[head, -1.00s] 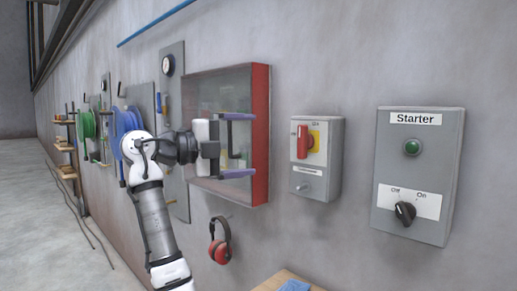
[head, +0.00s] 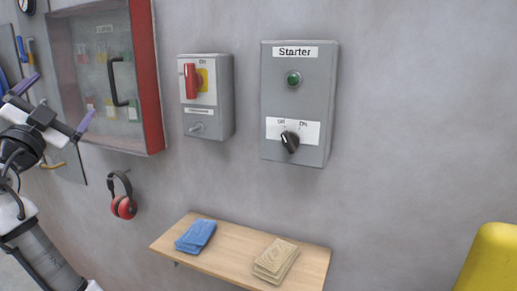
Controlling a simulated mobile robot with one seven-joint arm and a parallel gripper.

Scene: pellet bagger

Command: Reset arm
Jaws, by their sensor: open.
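My gripper (head: 50,103) is at the left edge of the head view, in front of the red-framed glass cabinet (head: 147,80). Its two purple-blue fingers are spread apart, with nothing between them. My white and grey arm rises from the lower left corner. The gripper appears apart from the cabinet and its black handle (head: 117,82).
A box with a red switch (head: 190,80) and the Starter box (head: 297,105) with a green lamp and black knob hang on the wall. Red earmuffs (head: 124,207) hang below. A wooden shelf (head: 228,249) holds blue cloths (head: 195,236) and tan ones (head: 275,261). Something yellow (head: 490,262) stands lower right.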

